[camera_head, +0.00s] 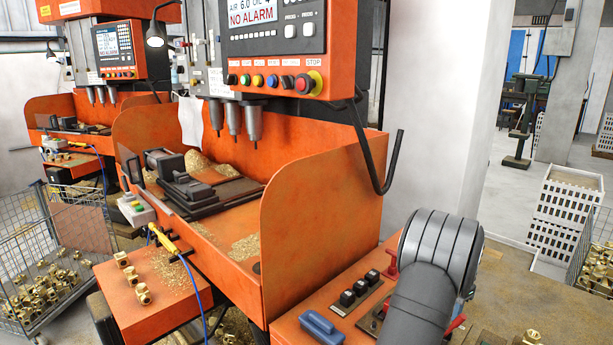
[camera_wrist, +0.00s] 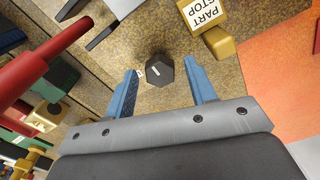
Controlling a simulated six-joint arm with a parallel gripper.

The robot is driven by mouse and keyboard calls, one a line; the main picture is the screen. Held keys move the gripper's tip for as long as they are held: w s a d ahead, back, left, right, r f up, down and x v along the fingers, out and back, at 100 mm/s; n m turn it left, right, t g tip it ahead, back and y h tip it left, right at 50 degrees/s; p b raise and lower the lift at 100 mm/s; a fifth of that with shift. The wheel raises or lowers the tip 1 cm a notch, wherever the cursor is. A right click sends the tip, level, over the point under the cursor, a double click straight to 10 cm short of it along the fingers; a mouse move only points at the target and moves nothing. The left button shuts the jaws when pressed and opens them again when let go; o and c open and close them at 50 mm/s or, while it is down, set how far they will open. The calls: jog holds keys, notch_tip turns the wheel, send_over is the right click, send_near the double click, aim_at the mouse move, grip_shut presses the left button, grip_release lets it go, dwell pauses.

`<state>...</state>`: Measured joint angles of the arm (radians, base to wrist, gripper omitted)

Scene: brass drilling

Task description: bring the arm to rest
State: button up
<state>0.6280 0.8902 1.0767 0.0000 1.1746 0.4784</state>
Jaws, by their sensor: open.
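My gripper (camera_wrist: 160,66) shows in the wrist view, with two blue fingers spread apart and nothing between them that I can see held. A dark hexagonal piece (camera_wrist: 160,72) with a small white label shows between the fingertips, seemingly on the brown speckled surface (camera_wrist: 240,75) beyond them. In the head view a grey rounded link of my arm (camera_head: 440,250) stands at the lower right. The fingers are hidden in that view.
In the wrist view, a red bar (camera_wrist: 45,60) lies at the left and a labelled yellow block (camera_wrist: 218,42) at the upper right. In the head view, the orange drilling machine (camera_head: 320,220), brass parts (camera_head: 130,275) and a wire basket (camera_head: 45,255) stand left of my arm.

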jog(key=n, duration=0.7)
jog(key=shift+n, duration=0.4)
jog(key=n, duration=0.3)
jog(key=shift+n, duration=2.1)
